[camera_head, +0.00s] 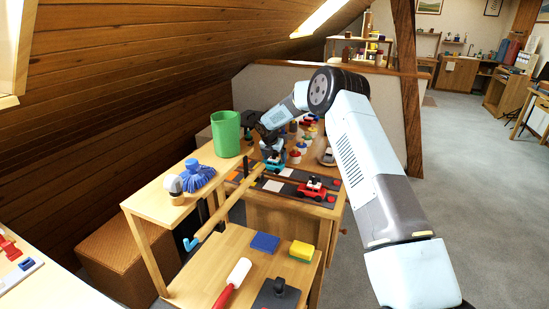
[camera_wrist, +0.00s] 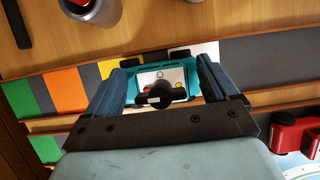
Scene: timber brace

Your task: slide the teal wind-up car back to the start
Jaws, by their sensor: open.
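The teal wind-up car (camera_head: 273,168) stands on the dark lane of the track on the bench. In the wrist view the car (camera_wrist: 151,77) has a pale top panel with coloured dots and a dark key-like part in front. My gripper (camera_head: 271,153) is lowered over the car from above. Its open fingers (camera_wrist: 160,70) stand on either side of the car, and whether they touch it I cannot tell. The lane has green, orange and yellow bands (camera_wrist: 62,82) to the left of the car and a white band (camera_wrist: 206,50) by its right side.
A red car (camera_head: 311,189) stands on the nearer lane, to the right; it also shows in the wrist view (camera_wrist: 292,135). A green bin (camera_head: 226,134) and several small toys are on the bench. A wooden rod (camera_head: 232,205) extends toward the front. The lane right of the teal car looks clear.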

